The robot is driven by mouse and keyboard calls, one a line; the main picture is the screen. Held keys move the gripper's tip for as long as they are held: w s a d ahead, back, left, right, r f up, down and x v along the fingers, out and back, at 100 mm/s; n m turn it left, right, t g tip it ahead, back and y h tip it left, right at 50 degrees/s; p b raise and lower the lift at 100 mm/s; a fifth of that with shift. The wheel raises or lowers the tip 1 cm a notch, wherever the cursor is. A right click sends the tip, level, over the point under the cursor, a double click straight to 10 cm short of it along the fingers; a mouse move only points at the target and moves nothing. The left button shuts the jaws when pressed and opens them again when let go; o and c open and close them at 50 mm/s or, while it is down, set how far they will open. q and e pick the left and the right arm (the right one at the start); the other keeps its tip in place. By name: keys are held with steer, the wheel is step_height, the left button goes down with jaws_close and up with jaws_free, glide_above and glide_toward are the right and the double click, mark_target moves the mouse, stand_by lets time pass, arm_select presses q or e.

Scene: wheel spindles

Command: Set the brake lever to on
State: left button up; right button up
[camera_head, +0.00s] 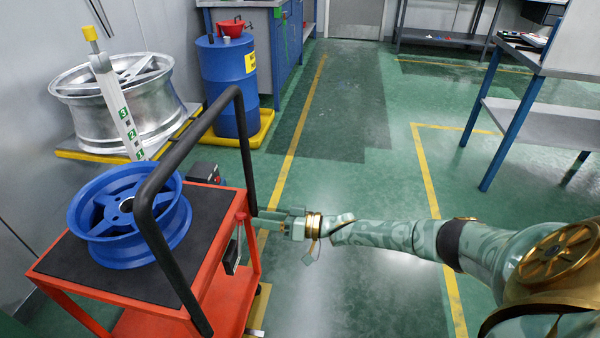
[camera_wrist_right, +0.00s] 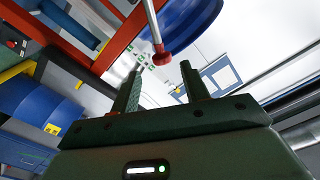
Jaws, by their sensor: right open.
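A thin lever with a red end knob (camera_wrist_right: 162,56) shows in the right wrist view, above and between my fingertips. It looks like the brake lever. I cannot make out its setting. My right gripper (camera_head: 262,217) is beside the near right side of the red cart (camera_head: 225,285) in the head view. It also shows in the right wrist view (camera_wrist_right: 160,72), with its two fingers apart and nothing between them. My left gripper is not in view.
A blue wheel (camera_head: 130,248) lies on the cart's dark top, next to a black handle frame (camera_head: 150,215). Behind are a silver wheel (camera_head: 120,115) and a blue drum (camera_head: 225,90). Green floor right of the cart is clear.

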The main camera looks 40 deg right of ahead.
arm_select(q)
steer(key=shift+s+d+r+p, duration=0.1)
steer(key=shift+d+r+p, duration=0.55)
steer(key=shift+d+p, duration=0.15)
arm_select(e)
steer(key=v, duration=0.9)
steer(key=shift+s+d, duration=0.2)
steer(key=shift+s, duration=0.1)
